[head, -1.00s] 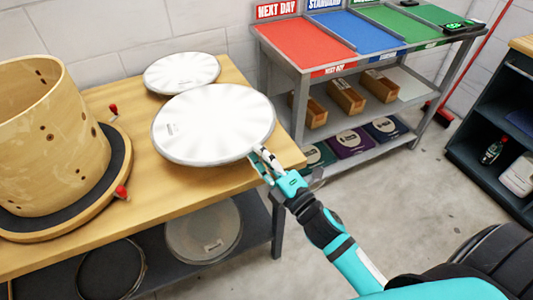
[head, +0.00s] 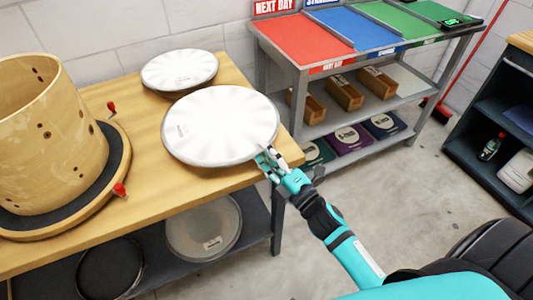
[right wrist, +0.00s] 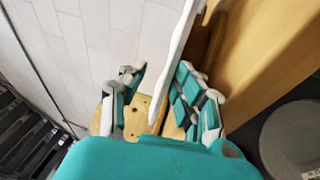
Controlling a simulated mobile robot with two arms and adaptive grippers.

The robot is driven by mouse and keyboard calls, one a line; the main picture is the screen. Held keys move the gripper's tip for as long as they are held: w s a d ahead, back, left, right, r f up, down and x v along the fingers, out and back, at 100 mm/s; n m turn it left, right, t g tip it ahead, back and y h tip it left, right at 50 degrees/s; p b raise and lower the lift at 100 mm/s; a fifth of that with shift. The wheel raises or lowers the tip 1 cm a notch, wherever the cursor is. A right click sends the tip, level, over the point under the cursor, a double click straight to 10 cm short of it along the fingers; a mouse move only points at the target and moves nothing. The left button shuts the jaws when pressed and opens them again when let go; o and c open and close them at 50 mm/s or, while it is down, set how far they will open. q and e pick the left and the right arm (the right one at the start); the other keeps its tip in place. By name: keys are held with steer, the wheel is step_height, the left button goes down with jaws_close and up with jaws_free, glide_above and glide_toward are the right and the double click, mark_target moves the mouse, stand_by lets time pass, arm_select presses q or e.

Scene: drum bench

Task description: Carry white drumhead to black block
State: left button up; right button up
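The near white drumhead (head: 221,126) is a round disc at the bench's right end. My right gripper (head: 265,161) is at its near right rim. In the right wrist view the drumhead's edge (right wrist: 174,70) passes between the spread fingers of the gripper (right wrist: 161,88). It lies close to the right finger, and a gap shows to the left finger. A second white drumhead (head: 180,69) lies behind on the bench. I cannot make out a separate black block. My left gripper is not in view.
A wooden drum shell (head: 45,140) stands on a black-topped round base (head: 112,165) at the left of the wooden bench (head: 145,220). A sorting rack (head: 300,75) with coloured panels stands behind right. Dark shelving (head: 490,130) is at far right. Open floor lies between.

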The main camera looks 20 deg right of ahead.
steer(key=b+v, duration=0.2)
steer(key=v, duration=1)
step_height(320, 180, down, 22)
steer(key=d+m+g+h, duration=0.2)
steer(key=m+g+h, duration=0.25)
steer(key=m, duration=0.35)
steer(key=s+f+m+g, duration=0.2)
steer(key=s+f+g, duration=0.15)
steer(key=f, duration=0.45)
steer(key=s+f+m+g, duration=0.2)
steer(key=s+f, duration=0.2)
steer(key=f, duration=0.4)
steer(key=s+a+f+m+g, duration=0.1)
steer(key=s+f+m+g, duration=0.2)
steer(key=s+f, duration=0.5)
steer(key=s+a+f+m+g, duration=0.1)
steer(key=s+f+m+g, duration=0.2)
steer(key=s, duration=1.2)
step_height(320, 180, down, 5)
steer(key=g, duration=0.2)
steer(key=shift+s+f+m+g+h, duration=0.2)
steer(key=shift+m+g+h, duration=0.1)
steer(key=shift+h, duration=0.05)
